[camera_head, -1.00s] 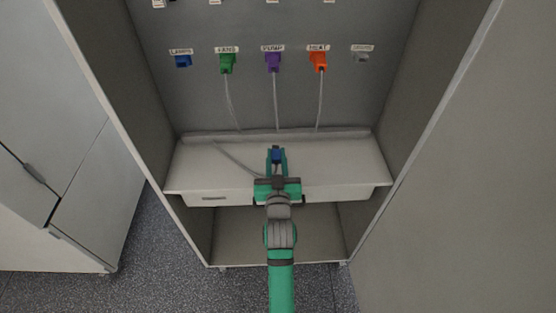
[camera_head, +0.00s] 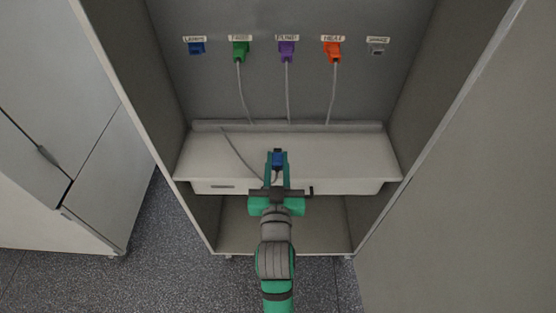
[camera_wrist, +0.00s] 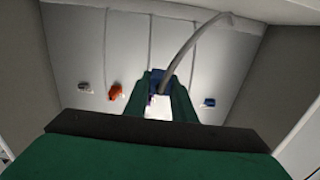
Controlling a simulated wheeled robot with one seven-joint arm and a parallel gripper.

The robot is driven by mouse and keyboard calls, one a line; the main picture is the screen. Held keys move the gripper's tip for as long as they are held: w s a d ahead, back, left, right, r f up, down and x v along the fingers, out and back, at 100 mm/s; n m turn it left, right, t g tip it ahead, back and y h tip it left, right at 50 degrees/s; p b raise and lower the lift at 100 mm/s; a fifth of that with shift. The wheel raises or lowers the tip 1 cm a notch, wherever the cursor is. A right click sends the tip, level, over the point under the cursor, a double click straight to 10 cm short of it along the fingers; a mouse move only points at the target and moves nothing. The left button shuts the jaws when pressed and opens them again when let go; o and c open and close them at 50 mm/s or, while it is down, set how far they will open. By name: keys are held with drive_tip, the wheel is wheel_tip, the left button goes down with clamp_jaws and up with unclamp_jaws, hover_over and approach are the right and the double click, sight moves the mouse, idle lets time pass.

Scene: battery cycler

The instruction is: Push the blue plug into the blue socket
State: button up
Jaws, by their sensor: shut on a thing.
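The blue plug (camera_head: 278,160) is between the fingertips of my gripper (camera_head: 277,164), which is shut on it. In the wrist view the plug (camera_wrist: 157,77) shows between the green fingers, with its grey cable running up and to the right. In the head view the plug is above the white shelf, low and right of the blue socket. The blue socket (camera_head: 196,48) is at the left end of the row on the grey back panel, under a label, with nothing in it. It also shows in the wrist view (camera_wrist: 208,102), right of the plug.
Right of the blue socket, the green plug (camera_head: 240,51), purple plug (camera_head: 287,52) and orange plug (camera_head: 332,51) sit in the panel with cables hanging. A grey socket (camera_head: 377,49) is at the far right. The white shelf (camera_head: 340,158) lies below, between cabinet side walls.

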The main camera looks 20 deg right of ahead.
drive_tip(key=w+a+r, duration=1.8)
drive_tip(key=w+a, duration=0.1)
drive_tip(key=w, duration=0.1)
drive_tip(key=x, duration=0.5)
drive_tip(key=shift+w+d+f, duration=0.1)
drive_tip(key=shift+w+d, duration=0.2)
drive_tip(key=shift+w, duration=0.05)
drive_tip(key=shift+s+a, duration=0.1)
drive_tip(key=shift+a, duration=0.05)
idle(0.5)
drive_tip(key=shift+w, duration=0.65)
idle(1.2)
